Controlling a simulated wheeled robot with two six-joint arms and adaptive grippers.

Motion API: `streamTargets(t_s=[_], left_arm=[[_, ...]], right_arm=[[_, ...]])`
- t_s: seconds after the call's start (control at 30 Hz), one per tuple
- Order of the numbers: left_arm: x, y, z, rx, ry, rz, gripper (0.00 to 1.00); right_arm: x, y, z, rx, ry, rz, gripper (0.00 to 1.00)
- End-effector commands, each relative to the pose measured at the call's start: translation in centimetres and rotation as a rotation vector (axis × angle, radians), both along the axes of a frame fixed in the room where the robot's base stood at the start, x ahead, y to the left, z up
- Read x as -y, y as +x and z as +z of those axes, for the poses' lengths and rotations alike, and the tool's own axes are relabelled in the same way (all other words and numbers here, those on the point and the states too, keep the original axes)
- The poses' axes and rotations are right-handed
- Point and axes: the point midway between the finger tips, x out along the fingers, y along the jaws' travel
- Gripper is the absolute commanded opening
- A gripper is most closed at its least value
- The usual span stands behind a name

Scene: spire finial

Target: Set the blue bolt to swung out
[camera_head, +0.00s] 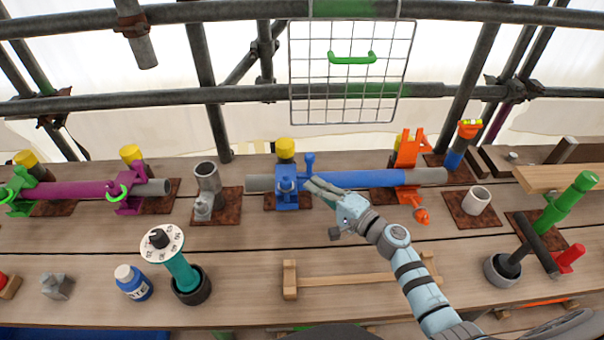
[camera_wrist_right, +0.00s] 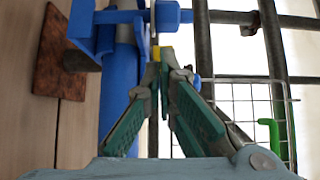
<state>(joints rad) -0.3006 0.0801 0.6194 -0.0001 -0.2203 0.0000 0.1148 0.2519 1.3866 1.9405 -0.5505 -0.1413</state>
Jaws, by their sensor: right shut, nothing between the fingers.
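The blue bolt (camera_head: 309,163) stands up from the right side of the blue clamp (camera_head: 287,190), around the horizontal tube. In the right wrist view the bolt (camera_wrist_right: 172,16) shows as a blue rod with a thicker piece, beside the clamp body (camera_wrist_right: 88,32). My right gripper (camera_head: 313,184) is shut and empty, just right of the clamp and below the bolt's head. In the right wrist view its fingertips (camera_wrist_right: 157,58) point at the bolt's side; I cannot tell if they touch it. My left gripper is not in view.
The blue tube (camera_head: 362,179) runs to an orange clamp (camera_head: 410,150) on the right. A purple tube (camera_head: 80,189) with clamps lies left. A wire mesh panel (camera_head: 350,90) with a green handle hangs behind. A bottle (camera_head: 132,283) and teal tool (camera_head: 182,270) stand front left.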

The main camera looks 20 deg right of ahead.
Motion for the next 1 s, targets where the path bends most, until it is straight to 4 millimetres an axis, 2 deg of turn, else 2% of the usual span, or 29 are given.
streamTargets(t_s=[0.1, 0.3, 0.77, 1.0], left_arm=[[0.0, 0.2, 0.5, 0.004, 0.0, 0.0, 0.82], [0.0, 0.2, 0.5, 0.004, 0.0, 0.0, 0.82], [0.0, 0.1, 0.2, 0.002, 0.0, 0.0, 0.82], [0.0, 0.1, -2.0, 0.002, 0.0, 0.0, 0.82]], right_arm=[[-1.0, 2.0, 0.2, 0.001, 0.003, -0.002, 0.0], [-2.2, 4.0, 0.0, 0.0, 0.001, -0.001, 0.0], [-2.4, 4.4, -0.1, 0.003, -0.002, 0.001, 0.0], [-3.3, 4.5, -0.4, 0.045, -0.011, 0.015, 0.0]])
